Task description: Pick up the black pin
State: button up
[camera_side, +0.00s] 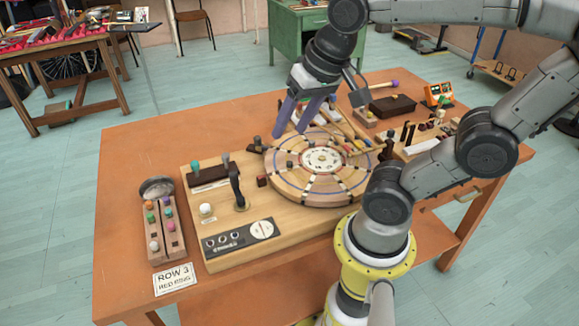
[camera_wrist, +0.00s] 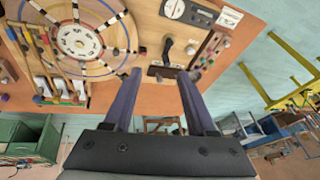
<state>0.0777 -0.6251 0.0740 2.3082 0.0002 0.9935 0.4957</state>
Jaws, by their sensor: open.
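A small dark pin (camera_side: 290,164) stands on the round wooden disc (camera_side: 345,196), toward its left side; it looks like the black pin. It also shows in the wrist view (camera_wrist: 116,51), left of the left fingertip. A second dark, greyish peg (camera_side: 257,142) stands by the disc's upper left edge, so I cannot be certain which is meant. My gripper (camera_side: 289,131) has two purple fingers pointing down over the disc's far left part. It is open and empty. In the wrist view my gripper (camera_wrist: 158,73) shows a wide gap between its fingertips.
A black lever (camera_side: 236,187) rises from the wooden board left of the disc, near a dark block (camera_side: 208,177) with pegs. A rack of coloured balls (camera_side: 163,222) is at the left. Mallets (camera_side: 352,126) lie across the disc's far side.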

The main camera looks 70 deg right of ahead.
jog(key=w+d+f+m+g, duration=0.2)
jog(key=w+d+m+g, duration=0.1)
jog(key=w+d+m, duration=0.3)
jog(key=m+g, duration=0.1)
jog(key=m, duration=0.2)
send_over(289, 162)
notch_tip(289, 162, down, 5)
jog(key=f, duration=0.7)
jog(key=shift+s+a+f, duration=0.15)
jog(key=shift+a+f, duration=0.05)
jog(key=shift+d+f, duration=0.2)
jog(key=shift+f, duration=2.5)
grip_shut()
